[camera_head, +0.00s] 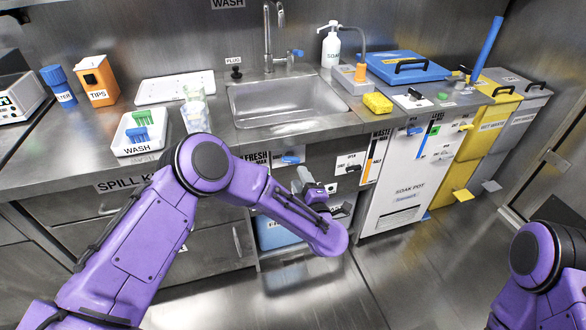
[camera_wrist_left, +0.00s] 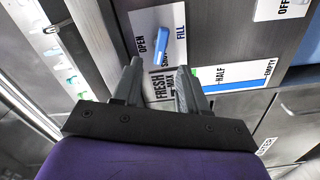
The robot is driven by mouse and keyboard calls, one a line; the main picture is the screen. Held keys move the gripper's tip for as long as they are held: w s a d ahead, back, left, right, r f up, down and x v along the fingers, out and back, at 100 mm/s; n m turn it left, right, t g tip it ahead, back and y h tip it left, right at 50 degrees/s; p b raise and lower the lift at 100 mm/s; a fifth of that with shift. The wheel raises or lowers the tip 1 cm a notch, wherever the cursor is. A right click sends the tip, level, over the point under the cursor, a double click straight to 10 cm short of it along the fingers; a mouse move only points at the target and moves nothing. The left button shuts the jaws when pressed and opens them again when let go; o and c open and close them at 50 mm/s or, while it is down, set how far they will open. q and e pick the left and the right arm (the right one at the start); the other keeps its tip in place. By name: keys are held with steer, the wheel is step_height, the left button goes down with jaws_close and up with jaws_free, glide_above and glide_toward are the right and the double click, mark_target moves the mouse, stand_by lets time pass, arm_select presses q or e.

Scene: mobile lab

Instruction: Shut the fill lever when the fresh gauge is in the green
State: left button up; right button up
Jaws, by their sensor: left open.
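The blue fill lever (camera_wrist_left: 160,45) sits on a white plate marked OPEN, SHUT and FILL in the left wrist view. It also shows in the head view (camera_head: 291,159) under the counter edge. I cannot tell surely which mark it points to. The fresh gauge (camera_wrist_left: 235,84) has a blue bar running from EMPTY past HALF; a bit of green shows near its other end, partly behind a finger, so the exact level is hidden. My left gripper (camera_wrist_left: 158,68) is open and empty, its fingertips just short of the lever plate. My right gripper is out of view.
Above is the counter with a sink (camera_head: 288,103). A white soak pot cabinet (camera_head: 400,195) with a waste gauge and more levers stands right of the fill plate. A blue container (camera_head: 278,233) sits below. Open floor lies in front.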

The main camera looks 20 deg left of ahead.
mark_target(292, 162)
arm_select(q)
steer(key=x, duration=0.7)
steer(key=shift+w+a, duration=0.25)
steer(key=shift+w, duration=0.1)
jaws_close()
steer(key=n+b, duration=0.3)
steer(key=n, duration=0.1)
jaws_free()
steer(key=shift+s+d, duration=0.1)
